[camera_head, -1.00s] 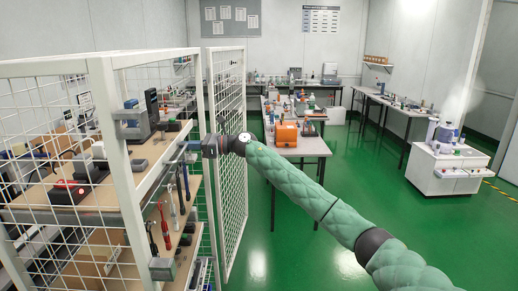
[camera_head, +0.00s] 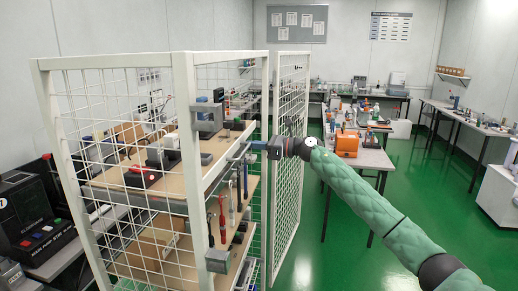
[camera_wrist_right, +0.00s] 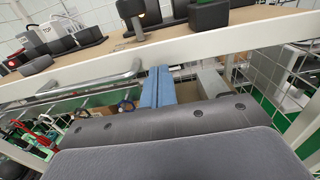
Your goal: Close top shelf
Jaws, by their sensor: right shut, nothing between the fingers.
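The top shelf (camera_head: 188,181) is a wooden board with a white front edge inside a white wire-mesh cabinet (camera_head: 184,100), and holds several dark devices. Its edge also shows across the wrist view (camera_wrist_right: 200,45). A grey metal bar handle (camera_wrist_right: 92,86) runs along below that edge. The mesh door (camera_head: 288,150) stands open on the right. My right gripper (camera_head: 254,146) is shut and empty at the shelf's front edge, left of the door. Its blue fingers (camera_wrist_right: 158,88) point under the edge, right of the handle; I cannot tell whether they touch. My left gripper is not in view.
A lower shelf (camera_head: 165,265) and hanging hand tools (camera_head: 222,215) are below the top shelf. A dark console (camera_head: 40,235) stands on the bench at the left. A table with an orange device (camera_head: 347,143) stands behind my right arm. Green floor (camera_head: 340,255) is clear at the right.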

